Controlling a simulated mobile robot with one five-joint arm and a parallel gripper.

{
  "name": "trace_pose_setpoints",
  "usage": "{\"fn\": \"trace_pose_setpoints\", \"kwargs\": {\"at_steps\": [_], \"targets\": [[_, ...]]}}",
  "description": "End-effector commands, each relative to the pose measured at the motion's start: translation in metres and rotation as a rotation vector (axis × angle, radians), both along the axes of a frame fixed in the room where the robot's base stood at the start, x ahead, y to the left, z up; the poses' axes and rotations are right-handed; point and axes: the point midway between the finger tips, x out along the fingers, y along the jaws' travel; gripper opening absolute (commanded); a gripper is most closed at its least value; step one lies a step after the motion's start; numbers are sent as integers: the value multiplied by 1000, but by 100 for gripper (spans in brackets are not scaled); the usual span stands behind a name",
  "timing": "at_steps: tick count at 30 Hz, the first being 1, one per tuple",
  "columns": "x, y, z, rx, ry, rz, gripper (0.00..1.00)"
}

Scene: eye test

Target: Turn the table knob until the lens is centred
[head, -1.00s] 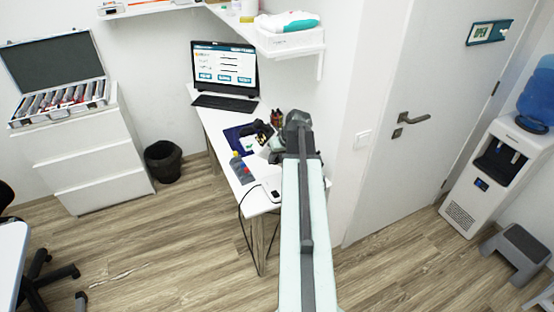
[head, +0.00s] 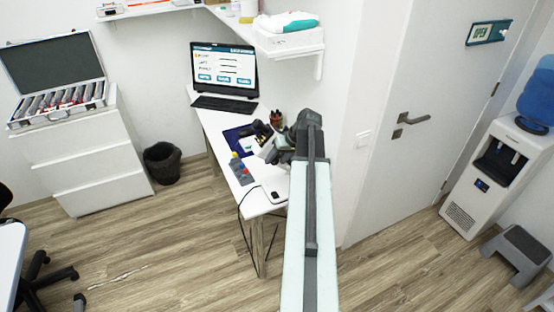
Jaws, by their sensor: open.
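My arm reaches forward over the white desk (head: 217,132). My gripper (head: 271,157) is a small dark shape at the arm's far end, low over the desk's right part; it is open, though its fingers are hard to make out. A dark device (head: 262,129) stands on a dark blue mat (head: 233,134), left of and behind the gripper. A grey item (head: 241,173) with yellow and red spots lies at the desk's left edge. I cannot pick out the table knob or the lens; the arm hides part of the desk.
A laptop (head: 224,65) stands at the desk's back, under a wall shelf (head: 284,50). A holder with reddish items (head: 277,119) stands behind the gripper. A white pad with a dark item (head: 268,195) lies at the front edge, its cable hanging down. The door (head: 420,90) is right.

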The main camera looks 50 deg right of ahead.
Motion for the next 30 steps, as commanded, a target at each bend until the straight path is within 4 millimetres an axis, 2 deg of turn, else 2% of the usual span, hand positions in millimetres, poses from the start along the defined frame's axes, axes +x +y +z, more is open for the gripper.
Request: {"fn": "trace_pose_setpoints", "kwargs": {"at_steps": [13,30], "targets": [[-33,-9,67,0,0,-1,51],[-35,-8,66,1,2,3,51]]}}
